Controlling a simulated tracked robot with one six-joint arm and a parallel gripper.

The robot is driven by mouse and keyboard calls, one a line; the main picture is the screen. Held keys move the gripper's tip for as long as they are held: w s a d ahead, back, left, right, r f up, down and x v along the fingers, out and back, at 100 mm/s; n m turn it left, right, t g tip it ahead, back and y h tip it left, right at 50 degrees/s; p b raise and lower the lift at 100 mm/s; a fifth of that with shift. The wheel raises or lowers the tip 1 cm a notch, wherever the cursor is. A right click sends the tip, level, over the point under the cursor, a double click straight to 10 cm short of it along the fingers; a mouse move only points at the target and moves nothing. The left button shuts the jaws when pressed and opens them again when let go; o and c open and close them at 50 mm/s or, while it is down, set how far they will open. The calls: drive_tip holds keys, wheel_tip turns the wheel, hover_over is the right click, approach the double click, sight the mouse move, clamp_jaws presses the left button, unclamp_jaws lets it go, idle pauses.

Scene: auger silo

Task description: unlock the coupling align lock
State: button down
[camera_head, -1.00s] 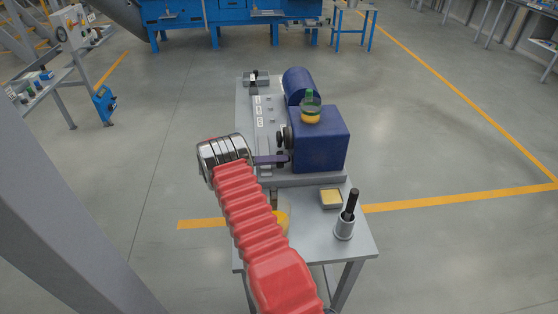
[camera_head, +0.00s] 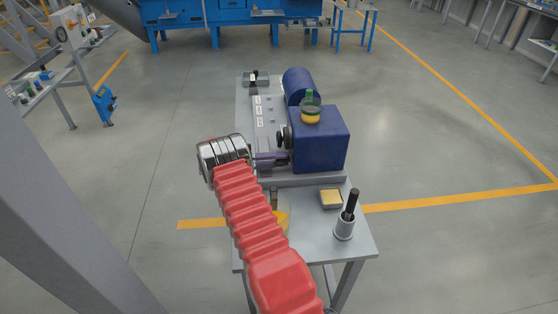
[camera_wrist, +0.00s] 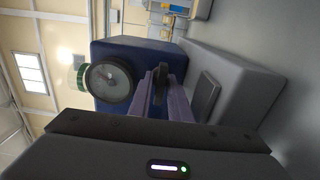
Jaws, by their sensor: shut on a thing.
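A dark upright piece, by its place the coupling align lock (camera_wrist: 160,80), stands between my fingers in the wrist view, in front of the blue housing (camera_wrist: 134,55). My gripper (camera_wrist: 162,90) is shut on it with its two purple fingers. In the head view my gripper (camera_head: 283,159) reaches from the left to the near left side of the blue housing (camera_head: 321,140); the lock is hidden there by the fingers. Dark round parts (camera_head: 282,138) sit just behind the fingers at the housing's side.
A round gauge (camera_wrist: 109,81) is close beside my fingers in the wrist view. A green-topped yellow glass (camera_head: 311,108) sits on the housing. A small yellow-filled tray (camera_head: 331,198) and a cup with a black handle (camera_head: 345,221) stand on the bench's near right.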

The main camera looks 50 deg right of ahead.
drive_tip(key=shift+d+f, duration=0.1)
drive_tip(key=shift+f, duration=0.05)
drive_tip(key=c, duration=1.8)
unclamp_jaws()
drive_tip(key=shift+c, duration=0.2)
drive_tip(key=v, duration=1.3)
drive_tip(key=shift+w+a, duration=0.25)
drive_tip(key=shift+a, duration=0.05)
